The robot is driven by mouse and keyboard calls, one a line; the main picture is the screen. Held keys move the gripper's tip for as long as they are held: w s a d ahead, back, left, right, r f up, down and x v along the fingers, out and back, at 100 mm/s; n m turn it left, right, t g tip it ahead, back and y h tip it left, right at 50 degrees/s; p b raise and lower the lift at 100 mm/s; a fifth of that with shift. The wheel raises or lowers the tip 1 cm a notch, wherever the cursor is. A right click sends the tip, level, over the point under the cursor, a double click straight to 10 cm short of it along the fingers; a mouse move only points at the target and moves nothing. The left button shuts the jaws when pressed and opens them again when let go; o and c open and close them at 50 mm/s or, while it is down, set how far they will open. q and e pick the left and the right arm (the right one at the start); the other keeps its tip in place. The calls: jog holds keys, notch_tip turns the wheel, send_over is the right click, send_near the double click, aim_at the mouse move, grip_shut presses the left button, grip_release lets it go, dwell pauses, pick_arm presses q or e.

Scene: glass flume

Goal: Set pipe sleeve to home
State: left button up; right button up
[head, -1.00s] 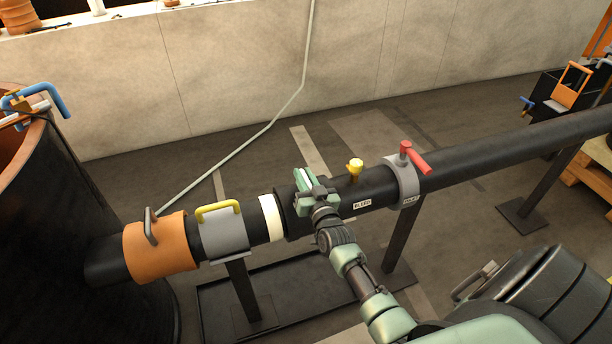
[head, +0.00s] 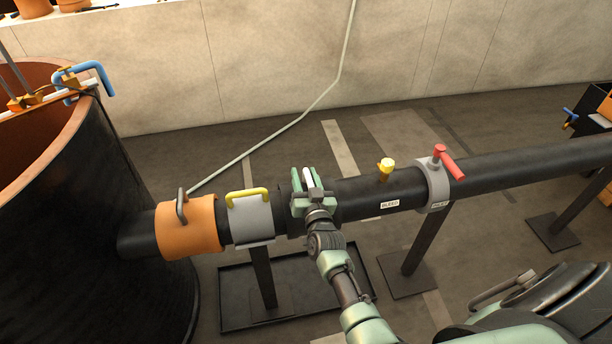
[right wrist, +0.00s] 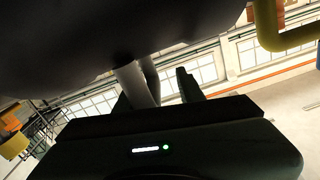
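The pipe sleeve (head: 283,212) appears to be the wider black collar on the long black pipe (head: 510,160) in the head view. Its left end is close against the grey collar (head: 252,218) with a yellow handle; I cannot tell whether they touch. My right gripper (head: 308,178) is over the sleeve, its fingers on either side of a pale upright grip. In the right wrist view a pale bar (right wrist: 138,84) stands at the fingers, under the dark pipe. My right gripper and wrist hide part of the sleeve. My left gripper is not in view.
An orange band (head: 188,228) with a grey handle is left of the grey collar, by a large black tank (head: 70,220). To the right are a yellow knob (head: 385,168) and a red-handled clamp (head: 437,185). Stands and a floor tray (head: 235,310) are below the pipe.

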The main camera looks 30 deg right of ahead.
jog(key=shift+s+d, duration=0.1)
jog(key=shift+d, duration=0.1)
jog(key=v, duration=0.7)
jog(key=shift+s+a, duration=0.15)
jog(key=shift+s, duration=0.15)
dwell(0.3)
